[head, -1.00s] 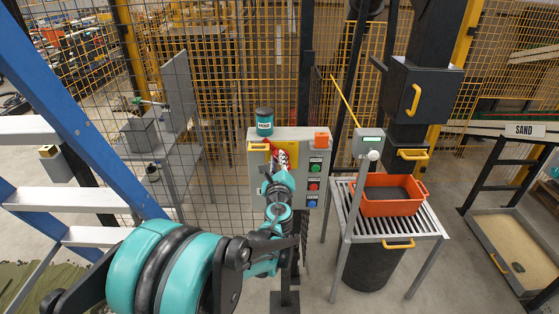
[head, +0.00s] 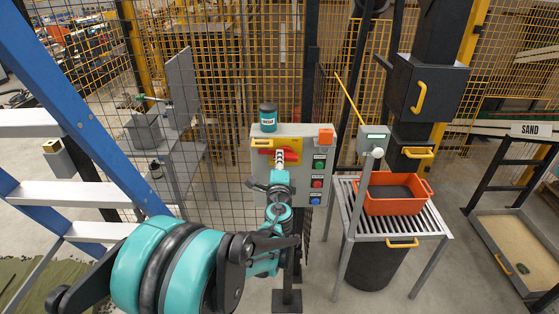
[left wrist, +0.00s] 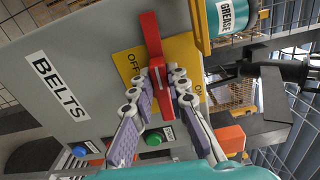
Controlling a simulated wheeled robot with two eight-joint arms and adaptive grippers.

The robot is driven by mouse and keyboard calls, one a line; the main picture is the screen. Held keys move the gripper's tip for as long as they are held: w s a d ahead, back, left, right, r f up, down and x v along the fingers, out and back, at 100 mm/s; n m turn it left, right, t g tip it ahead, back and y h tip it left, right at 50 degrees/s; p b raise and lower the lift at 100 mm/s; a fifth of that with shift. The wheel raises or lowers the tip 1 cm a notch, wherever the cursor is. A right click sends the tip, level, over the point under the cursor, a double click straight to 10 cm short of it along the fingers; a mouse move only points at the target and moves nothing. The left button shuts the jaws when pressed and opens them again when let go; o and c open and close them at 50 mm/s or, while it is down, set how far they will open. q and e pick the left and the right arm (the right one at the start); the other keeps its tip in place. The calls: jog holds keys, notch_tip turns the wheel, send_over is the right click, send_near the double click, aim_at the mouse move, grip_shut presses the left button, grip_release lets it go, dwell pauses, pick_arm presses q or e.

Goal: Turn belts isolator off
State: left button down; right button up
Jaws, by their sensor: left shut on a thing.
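The belts isolator is a red handle (head: 264,153) on a yellow plate (head: 299,146), on the grey control box (head: 257,190). The handle lies about level across the box in the head view. In the left wrist view the red handle (left wrist: 151,35) crosses the yellow plate (left wrist: 186,52), with "OFF" and "ON" printed on opposite sides of it. A "BELTS" label (left wrist: 57,87) is on the box. My left gripper (left wrist: 164,85) is shut on the handle, one finger on each side; in the head view the gripper (head: 280,164) hides part of it. My right gripper is not in view.
A teal grease tin (head: 267,118) stands on top of the box. Green, red and blue buttons (head: 318,184) line its right side. An orange tray (head: 396,194) sits on a roller stand to the right. A blue ladder (head: 85,120) is at the left, with mesh fencing behind.

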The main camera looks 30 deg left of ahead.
pick_arm(q)
jog(key=shift+f+n, duration=0.1)
jog(key=shift+n, duration=0.4)
jog(key=c, duration=1.5)
grip_release()
jog(key=v, duration=1.2)
jog(key=shift+s, duration=0.1)
